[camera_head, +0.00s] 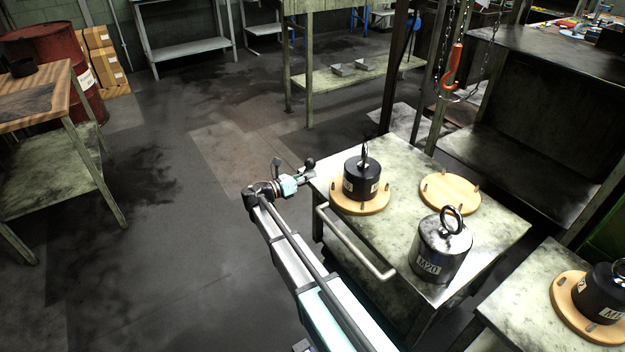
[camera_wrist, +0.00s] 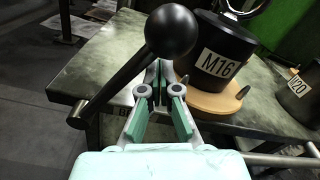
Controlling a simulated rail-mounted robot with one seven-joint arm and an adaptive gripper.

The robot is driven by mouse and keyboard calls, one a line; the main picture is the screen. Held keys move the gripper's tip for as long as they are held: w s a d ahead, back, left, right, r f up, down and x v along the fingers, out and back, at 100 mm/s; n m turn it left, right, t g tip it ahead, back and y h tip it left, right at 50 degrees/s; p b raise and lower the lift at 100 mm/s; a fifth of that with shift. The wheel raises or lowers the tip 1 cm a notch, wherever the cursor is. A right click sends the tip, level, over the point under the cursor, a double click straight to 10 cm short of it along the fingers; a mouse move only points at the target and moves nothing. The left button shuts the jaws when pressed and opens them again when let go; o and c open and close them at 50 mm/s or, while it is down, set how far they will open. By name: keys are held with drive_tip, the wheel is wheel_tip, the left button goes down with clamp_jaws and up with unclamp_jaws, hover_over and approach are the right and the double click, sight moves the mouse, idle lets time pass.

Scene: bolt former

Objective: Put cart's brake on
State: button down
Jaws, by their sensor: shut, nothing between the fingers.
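The cart (camera_head: 405,215) has a worn, pale metal top and a bar handle (camera_head: 355,245) on its near left side. The brake lever is a black rod with a ball knob (camera_head: 310,162) at the cart's left corner. In the wrist view the ball knob (camera_wrist: 172,30) is at upper centre, and the rod runs down and left to a smaller rounded end. My gripper (camera_head: 300,176) is at the lever. In the wrist view my gripper (camera_wrist: 158,78) has its green-padded fingers shut and empty, their tips just below the rod. I cannot tell whether they touch it.
On the cart stand a black M16 weight (camera_head: 361,180) on a wooden disc, an empty wooden disc (camera_head: 450,194) with pegs, and a metal M20 weight (camera_head: 440,250). A second table (camera_head: 535,300) is at lower right. An orange hook (camera_head: 452,68) hangs behind.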

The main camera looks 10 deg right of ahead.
drive_tip(key=w+r+p, duration=0.1)
drive_tip(key=w+a+p, duration=0.1)
drive_tip(key=shift+w+r, duration=0.4)
drive_tip(key=p+v, duration=0.3)
drive_tip(key=v, duration=0.7)
drive_tip(key=shift+s+f, duration=0.1)
drive_tip(key=shift+f, duration=0.05)
